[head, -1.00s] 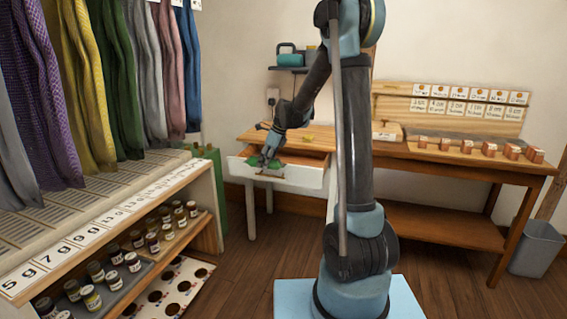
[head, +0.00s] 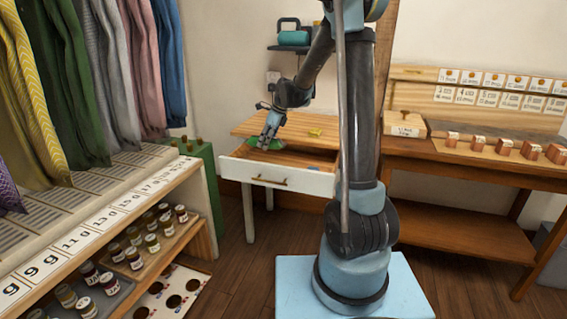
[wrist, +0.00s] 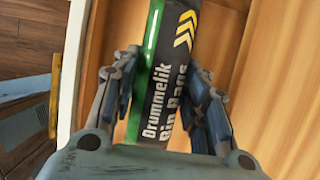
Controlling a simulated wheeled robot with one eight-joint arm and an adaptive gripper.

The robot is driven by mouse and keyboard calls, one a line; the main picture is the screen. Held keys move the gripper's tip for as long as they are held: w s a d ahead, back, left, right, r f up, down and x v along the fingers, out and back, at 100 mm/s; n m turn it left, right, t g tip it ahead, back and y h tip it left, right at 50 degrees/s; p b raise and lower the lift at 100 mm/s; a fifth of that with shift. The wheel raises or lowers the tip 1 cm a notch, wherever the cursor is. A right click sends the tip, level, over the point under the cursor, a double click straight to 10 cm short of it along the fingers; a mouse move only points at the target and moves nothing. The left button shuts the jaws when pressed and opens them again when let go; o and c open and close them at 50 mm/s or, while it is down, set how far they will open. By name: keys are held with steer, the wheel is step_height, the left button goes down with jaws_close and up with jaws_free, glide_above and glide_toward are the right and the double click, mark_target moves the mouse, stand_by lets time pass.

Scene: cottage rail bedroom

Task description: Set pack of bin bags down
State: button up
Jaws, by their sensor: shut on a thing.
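The pack of bin bags (wrist: 165,85) is a green and black roll with white lettering and yellow chevrons. It lies between the two fingers of my gripper (wrist: 163,90), which is shut on it. In the head view my gripper (head: 268,139) is over the open drawer (head: 280,176) of the small wooden table, near its left side. A green bit of the pack (head: 272,144) shows there by the fingers. The wrist view shows the pale drawer wall and wooden surface behind the pack. I cannot tell whether the pack touches the drawer floor.
A green crate (head: 200,170) stands left of the table, beside the shelf with jars (head: 150,235). A workbench (head: 450,160) with small boxes stands on the right.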

step_height(320, 180, down, 6)
steer(key=shift+w+r, duration=0.15)
steer(key=shift+r, duration=0.1)
steer(key=shift+f, duration=2.1)
steer(key=o, duration=1.2)
steer(key=shift+o, duration=0.2)
